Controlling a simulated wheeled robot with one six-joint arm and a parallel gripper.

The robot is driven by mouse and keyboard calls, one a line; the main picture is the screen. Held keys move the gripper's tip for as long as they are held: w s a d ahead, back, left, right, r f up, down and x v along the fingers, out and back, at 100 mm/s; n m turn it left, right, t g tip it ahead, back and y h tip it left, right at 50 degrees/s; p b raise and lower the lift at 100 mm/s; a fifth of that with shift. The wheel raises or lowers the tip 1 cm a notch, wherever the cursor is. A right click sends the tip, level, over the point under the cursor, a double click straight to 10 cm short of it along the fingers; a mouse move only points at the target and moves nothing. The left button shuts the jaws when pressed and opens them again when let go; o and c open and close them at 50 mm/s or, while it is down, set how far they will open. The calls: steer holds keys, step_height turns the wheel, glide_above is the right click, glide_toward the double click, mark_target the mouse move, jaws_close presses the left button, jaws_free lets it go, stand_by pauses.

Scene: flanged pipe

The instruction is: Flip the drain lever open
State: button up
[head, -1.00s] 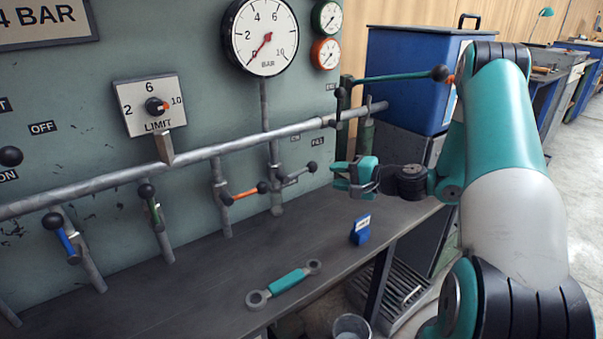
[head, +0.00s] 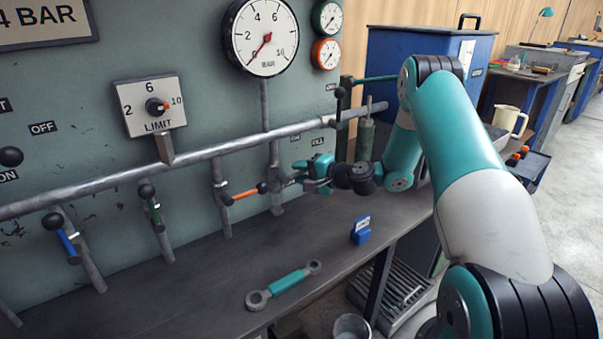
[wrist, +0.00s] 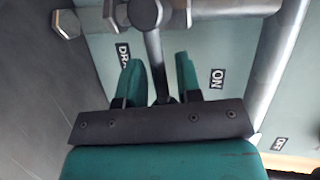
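The drain lever is a thin grey handle on a valve; in the wrist view the lever (wrist: 155,58) runs down from its valve (wrist: 146,14) in between the two teal fingers of my gripper (wrist: 160,76). A partly covered label (wrist: 123,55) reading "DRA" is beside it. The fingers stand apart with a gap on each side of the lever, so my gripper is open around it. In the head view my gripper (head: 297,174) is at the right-hand valve below the pipe and hides most of the lever.
An orange lever (head: 244,195) sits just left of my gripper. Green (head: 153,208) and blue (head: 66,241) levers are further left. The main pipe (head: 200,156) runs above. A wrench (head: 287,284) and a small blue stand (head: 361,232) are on the bench.

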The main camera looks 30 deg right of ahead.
jaws_close()
